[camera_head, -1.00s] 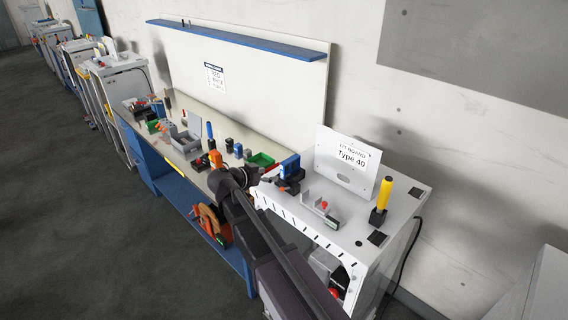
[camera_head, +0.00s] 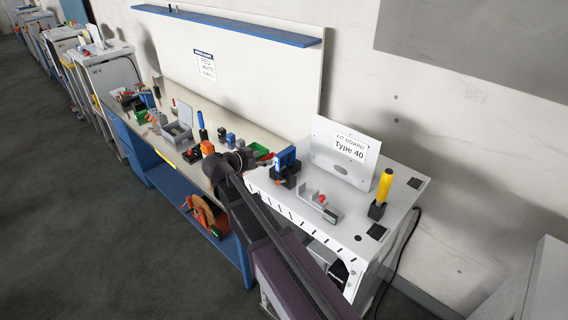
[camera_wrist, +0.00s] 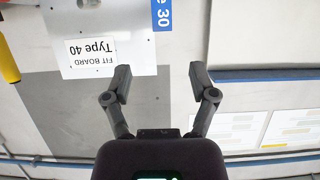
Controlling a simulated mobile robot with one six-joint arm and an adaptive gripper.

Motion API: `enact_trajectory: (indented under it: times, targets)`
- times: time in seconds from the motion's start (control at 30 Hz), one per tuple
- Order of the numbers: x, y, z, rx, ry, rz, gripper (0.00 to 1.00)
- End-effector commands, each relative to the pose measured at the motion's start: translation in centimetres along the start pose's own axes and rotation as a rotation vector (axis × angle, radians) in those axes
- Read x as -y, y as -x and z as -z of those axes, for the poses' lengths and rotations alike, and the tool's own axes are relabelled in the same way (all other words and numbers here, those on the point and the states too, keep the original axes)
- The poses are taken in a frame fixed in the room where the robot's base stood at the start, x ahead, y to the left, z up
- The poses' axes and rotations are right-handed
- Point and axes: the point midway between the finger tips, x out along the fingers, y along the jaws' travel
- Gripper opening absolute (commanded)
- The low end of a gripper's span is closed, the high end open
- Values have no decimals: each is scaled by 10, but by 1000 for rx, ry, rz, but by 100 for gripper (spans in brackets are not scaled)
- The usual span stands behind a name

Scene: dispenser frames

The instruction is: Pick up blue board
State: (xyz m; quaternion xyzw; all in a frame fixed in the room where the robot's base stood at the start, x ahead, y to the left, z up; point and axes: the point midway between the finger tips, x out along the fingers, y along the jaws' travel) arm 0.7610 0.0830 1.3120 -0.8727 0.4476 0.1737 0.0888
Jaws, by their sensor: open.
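A blue panel (camera_wrist: 162,14) with the partial marking "e 30" shows at the top edge of the wrist view, cut off by the frame. In the head view a small blue piece (camera_head: 286,158) stands in a dark holder on the white cabinet; it appears to be the same thing. My gripper (camera_wrist: 160,82) is open and empty. In the wrist view the blue panel lies beyond the gap between its fingers, apart from them. In the head view my dark arm end is left of the blue piece, and the fingers cannot be made out.
A white "Type 40" board (camera_head: 345,152) stands upright beside the blue piece. A grey fixture (camera_head: 320,205) and a yellow-handled tool (camera_head: 381,193) share the white cabinet top (camera_head: 400,178). Several small parts crowd the workbench (camera_head: 182,103) at left.

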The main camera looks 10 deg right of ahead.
Motion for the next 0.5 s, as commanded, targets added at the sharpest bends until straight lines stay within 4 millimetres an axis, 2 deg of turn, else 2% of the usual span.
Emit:
enact_trajectory:
  times: [0.3, 0.5]
  targets:
    - [1, -46, -3, 0, 0, -1, 74]
    - [2, -69, -2, 1, 0, 1, 74]
